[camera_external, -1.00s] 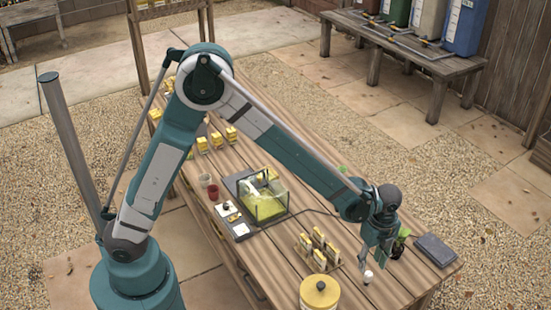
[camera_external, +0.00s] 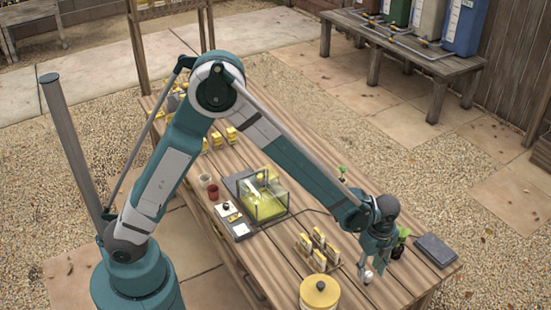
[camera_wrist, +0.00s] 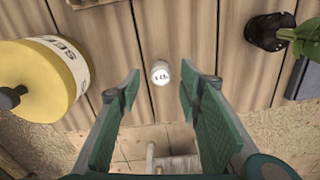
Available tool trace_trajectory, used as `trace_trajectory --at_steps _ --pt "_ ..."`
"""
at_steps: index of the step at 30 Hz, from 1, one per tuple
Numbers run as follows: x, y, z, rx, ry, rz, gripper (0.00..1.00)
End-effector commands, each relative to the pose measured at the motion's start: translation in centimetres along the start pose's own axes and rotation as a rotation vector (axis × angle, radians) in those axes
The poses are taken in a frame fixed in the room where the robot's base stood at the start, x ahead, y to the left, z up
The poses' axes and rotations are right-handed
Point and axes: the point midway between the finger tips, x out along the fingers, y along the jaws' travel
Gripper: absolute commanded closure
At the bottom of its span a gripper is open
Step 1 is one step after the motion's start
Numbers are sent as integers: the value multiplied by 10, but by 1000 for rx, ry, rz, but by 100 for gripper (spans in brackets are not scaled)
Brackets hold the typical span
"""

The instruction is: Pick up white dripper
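The white dripper (camera_external: 368,277) is a small white round piece with dark print on its face, standing on the wooden table near its front right edge. In the wrist view the dripper (camera_wrist: 161,73) lies just beyond and between the two fingertips. My gripper (camera_external: 374,264) hangs right over it, pointing down. In the wrist view my gripper (camera_wrist: 157,85) is open, with a wide gap and nothing between its green-padded fingers. I cannot tell the exact height left between the fingertips and the dripper.
A yellow seed tin (camera_external: 320,292) stands left of the dripper; it also shows in the wrist view (camera_wrist: 45,80). A potted plant (camera_wrist: 270,32) and a dark flat box (camera_external: 436,250) are to the right. Yellow packets (camera_external: 317,252) stand in a rack behind the tin.

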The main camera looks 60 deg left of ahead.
Motion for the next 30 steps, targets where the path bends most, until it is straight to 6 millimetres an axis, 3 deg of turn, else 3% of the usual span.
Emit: trace_trajectory --at_steps 12,30 --pt "37 -2 -3 0 0 0 64" --pt "38 -2 -2 0 0 0 65"
